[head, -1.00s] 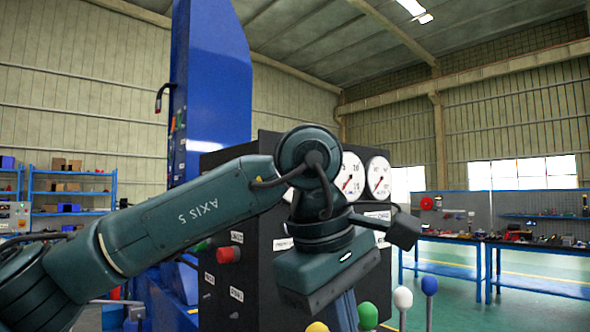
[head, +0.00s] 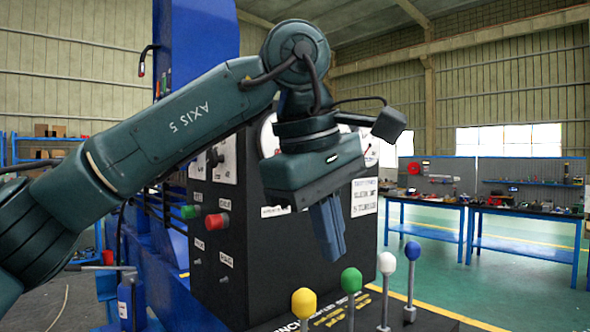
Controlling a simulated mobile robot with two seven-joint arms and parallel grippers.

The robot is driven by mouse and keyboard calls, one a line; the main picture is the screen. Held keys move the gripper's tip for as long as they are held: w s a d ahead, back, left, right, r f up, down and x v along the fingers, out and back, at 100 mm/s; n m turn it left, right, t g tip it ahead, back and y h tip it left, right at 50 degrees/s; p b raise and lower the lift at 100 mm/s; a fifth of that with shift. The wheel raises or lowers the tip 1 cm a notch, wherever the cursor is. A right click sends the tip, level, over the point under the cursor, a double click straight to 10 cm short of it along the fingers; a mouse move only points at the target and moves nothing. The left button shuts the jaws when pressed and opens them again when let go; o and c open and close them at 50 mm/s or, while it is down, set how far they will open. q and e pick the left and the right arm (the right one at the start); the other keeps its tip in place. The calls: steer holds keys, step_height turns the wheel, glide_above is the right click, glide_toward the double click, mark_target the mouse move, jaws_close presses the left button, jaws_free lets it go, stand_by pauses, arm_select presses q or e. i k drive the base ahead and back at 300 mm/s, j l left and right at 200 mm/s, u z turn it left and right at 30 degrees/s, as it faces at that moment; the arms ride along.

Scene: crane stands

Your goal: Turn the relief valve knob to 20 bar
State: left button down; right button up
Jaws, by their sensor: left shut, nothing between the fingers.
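A dark knob (head: 213,157) sits on a white plate on the left face of the black console (head: 250,262). It looks like the relief valve knob, but its scale is too small to read and my arm partly covers the plate. My left gripper (head: 333,256) is shut and empty. It points down in front of the console's front face, right of the knob and apart from it, above the levers. The pressure gauges (head: 268,136) are mostly hidden behind my left arm. My right gripper is not in view.
A green button (head: 190,211) and a red button (head: 217,221) sit below the knob. Levers with yellow (head: 304,303), green (head: 351,280), white (head: 387,263) and blue (head: 412,251) balls stand below my gripper. Blue workbenches (head: 520,211) stand far right.

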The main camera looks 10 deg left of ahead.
mark_target(213, 159)
steer(key=j, duration=1.1)
steer(key=k+j, duration=0.1)
steer(key=j, duration=1.05)
